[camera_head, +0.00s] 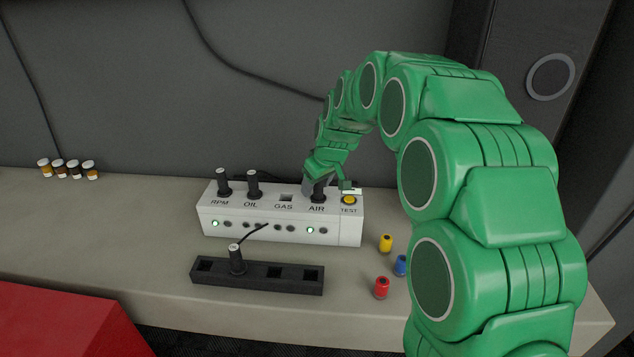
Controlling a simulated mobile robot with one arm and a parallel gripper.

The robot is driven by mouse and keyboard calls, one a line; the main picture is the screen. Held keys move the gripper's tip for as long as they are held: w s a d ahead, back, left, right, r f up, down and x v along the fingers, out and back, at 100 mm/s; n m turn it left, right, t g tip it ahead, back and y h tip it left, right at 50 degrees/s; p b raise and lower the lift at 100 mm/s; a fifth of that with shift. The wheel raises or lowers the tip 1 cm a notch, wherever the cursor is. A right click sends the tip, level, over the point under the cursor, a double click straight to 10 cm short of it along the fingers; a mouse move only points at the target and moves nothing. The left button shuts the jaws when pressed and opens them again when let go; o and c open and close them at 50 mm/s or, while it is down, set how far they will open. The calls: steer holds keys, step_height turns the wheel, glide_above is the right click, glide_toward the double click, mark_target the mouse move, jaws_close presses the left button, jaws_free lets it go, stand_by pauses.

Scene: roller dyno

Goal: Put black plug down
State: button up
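Several black plugs are in view. One stands in the RPM socket (223,182), one in the OIL socket (253,184), and one is at the AIR socket (318,193) of the white box (275,229). The GAS socket (286,198) is empty. Another black plug (236,262) with a cable stands upright in the black rack (298,288); several of the rack's other slots are empty. My gripper (331,187) is at the AIR plug, beside the yellow TEST button. The arm partly hides its fingers, so I cannot tell whether they hold the plug.
Yellow (386,243), blue (401,265) and red (381,288) small cylinders stand right of the rack, near my arm. Several small jars (68,169) stand at the back left. The bench (120,233) is clear at left. Green lights show under RPM and AIR.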

stand_by(0.3)
steer(key=shift+r, duration=0.55)
steer(key=v, duration=1.2)
steer(key=s+d+f+m+g+h, duration=0.1)
steer(key=s+d, duration=0.5)
steer(key=s, duration=0.9)
steer(key=s+d+f+m+g+h, duration=0.1)
steer(key=s+d+m, duration=0.4)
steer(key=s, duration=1.1)
steer(key=s+d+f+m+g+h, duration=0.1)
steer(key=s+d+f+m+g, duration=0.2)
steer(key=s+d, duration=0.5)
steer(key=s+f, duration=0.1)
steer(key=s, duration=0.7)
steer(key=shift+d+f, duration=0.15)
steer(key=shift+f, duration=0.25)
steer(key=shift+s, duration=0.1)
